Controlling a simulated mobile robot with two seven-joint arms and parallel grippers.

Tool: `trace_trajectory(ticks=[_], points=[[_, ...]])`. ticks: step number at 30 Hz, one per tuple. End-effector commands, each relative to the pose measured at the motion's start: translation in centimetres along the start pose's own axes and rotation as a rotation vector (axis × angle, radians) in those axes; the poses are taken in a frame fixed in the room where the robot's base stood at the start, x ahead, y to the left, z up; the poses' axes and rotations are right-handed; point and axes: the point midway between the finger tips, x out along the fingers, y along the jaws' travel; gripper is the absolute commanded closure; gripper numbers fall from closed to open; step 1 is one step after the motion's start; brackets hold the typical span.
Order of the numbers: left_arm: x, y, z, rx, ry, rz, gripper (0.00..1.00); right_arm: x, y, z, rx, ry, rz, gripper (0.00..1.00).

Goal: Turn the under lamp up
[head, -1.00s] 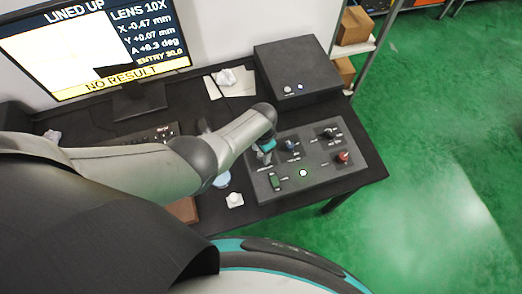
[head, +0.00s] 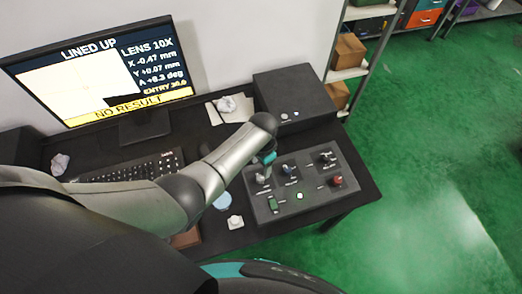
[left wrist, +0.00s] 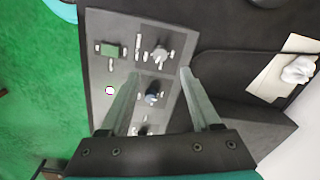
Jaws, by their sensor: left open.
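The dark control panel (head: 318,201) lies on the desk. My left gripper (left wrist: 159,73) is open and empty above the panel. My right gripper is not in view.
The monitor (head: 100,70) reads "LINED UP", "LENS 10X" and "NO RESULT". A black box (head: 294,92) stands behind the panel. A keyboard (head: 130,168), a crumpled paper (head: 227,104) and a small white object (head: 235,222) are on the desk. The green floor at right is clear.

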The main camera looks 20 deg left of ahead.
Motion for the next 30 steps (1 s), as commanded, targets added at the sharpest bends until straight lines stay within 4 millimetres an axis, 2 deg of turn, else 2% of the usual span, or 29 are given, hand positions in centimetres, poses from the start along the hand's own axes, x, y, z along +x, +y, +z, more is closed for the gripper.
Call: trace_trajectory(ticks=[1, 3, 12, 30], points=[[-1.2, 0.0, 0.0, 0.0, 0.001, -0.001, 0.36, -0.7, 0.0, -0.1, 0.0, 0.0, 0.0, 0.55], [-2.3, 0.0, 0.0, 0.0, 0.002, -0.001, 0.36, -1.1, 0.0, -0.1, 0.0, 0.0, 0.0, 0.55], [-5.4, 0.0, 0.0, -0.001, 0.0, 0.0, 0.36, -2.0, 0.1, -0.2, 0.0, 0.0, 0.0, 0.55], [-5.8, 0.0, 0.1, 0.0, -0.001, 0.001, 0.36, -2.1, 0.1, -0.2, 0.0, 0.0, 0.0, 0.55]])
